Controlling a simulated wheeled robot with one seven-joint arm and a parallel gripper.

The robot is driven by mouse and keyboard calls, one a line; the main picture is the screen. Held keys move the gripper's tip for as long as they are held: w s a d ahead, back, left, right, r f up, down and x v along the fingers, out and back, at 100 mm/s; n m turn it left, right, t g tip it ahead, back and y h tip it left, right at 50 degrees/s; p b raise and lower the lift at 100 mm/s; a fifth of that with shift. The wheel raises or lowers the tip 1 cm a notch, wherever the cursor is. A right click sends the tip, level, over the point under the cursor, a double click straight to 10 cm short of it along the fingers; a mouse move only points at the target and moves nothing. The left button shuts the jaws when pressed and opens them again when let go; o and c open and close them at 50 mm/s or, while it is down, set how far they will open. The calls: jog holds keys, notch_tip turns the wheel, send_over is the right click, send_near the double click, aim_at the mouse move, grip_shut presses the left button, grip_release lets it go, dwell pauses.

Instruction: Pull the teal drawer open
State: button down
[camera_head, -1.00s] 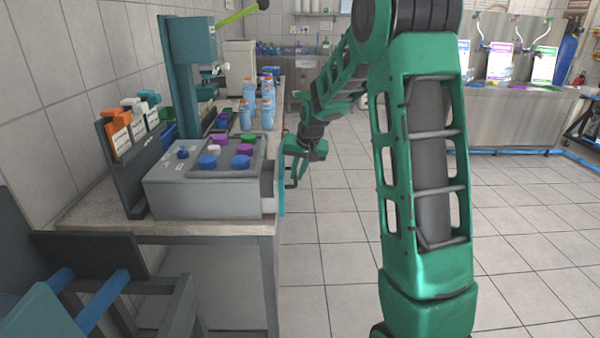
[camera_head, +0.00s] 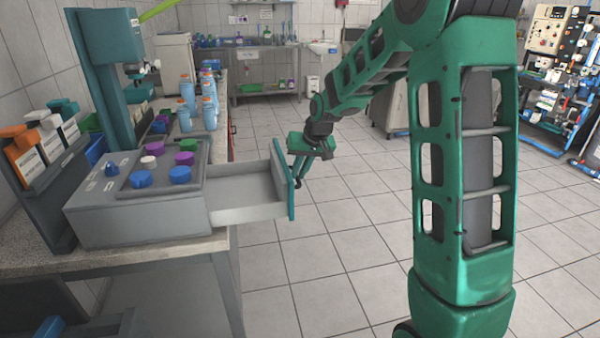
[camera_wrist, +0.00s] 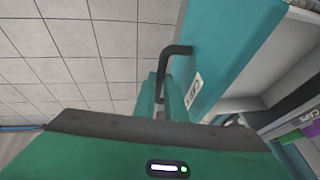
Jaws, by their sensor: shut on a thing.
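The teal drawer (camera_head: 283,182) has a teal front and pale grey inside walls. It stands well out from the right side of the grey box (camera_head: 135,215), and its inside looks empty in the head view. My gripper (camera_head: 298,175) is at the outer face of the drawer front. In the wrist view, a dark bar handle (camera_wrist: 180,52) is fixed to the teal front, beside a white label. My gripper fingers (camera_wrist: 162,95) are shut on this handle. The exact contact is partly hidden by the gripper body.
Coloured knobs (camera_head: 181,174) sit on top of the box. Bottles (camera_head: 187,92) and a teal stand (camera_head: 105,70) are behind it on the bench (camera_head: 30,255). A rack with orange and white boxes is at the left. The tiled floor right of the drawer is clear.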

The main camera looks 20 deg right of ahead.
jog(key=shift+w+d, duration=0.1)
jog(key=c, duration=1.8)
grip_release()
jog(key=v, duration=1)
jog(key=shift+r, duration=0.35)
jog(key=s+d+f+m+g, duration=0.1)
jog(key=s+d+f, duration=0.1)
jog(key=s, duration=1.1)
jog(key=s+d+f+m+g, duration=0.1)
jog(key=s+d+f+g, duration=0.1)
jog(key=s, duration=1.1)
jog(key=s+d+f+m+g+h, duration=0.1)
jog(key=s+d+g, duration=0.1)
jog(key=s, duration=1.1)
jog(key=shift+s+f+m, duration=0.25)
jog(key=shift+f+m, duration=0.15)
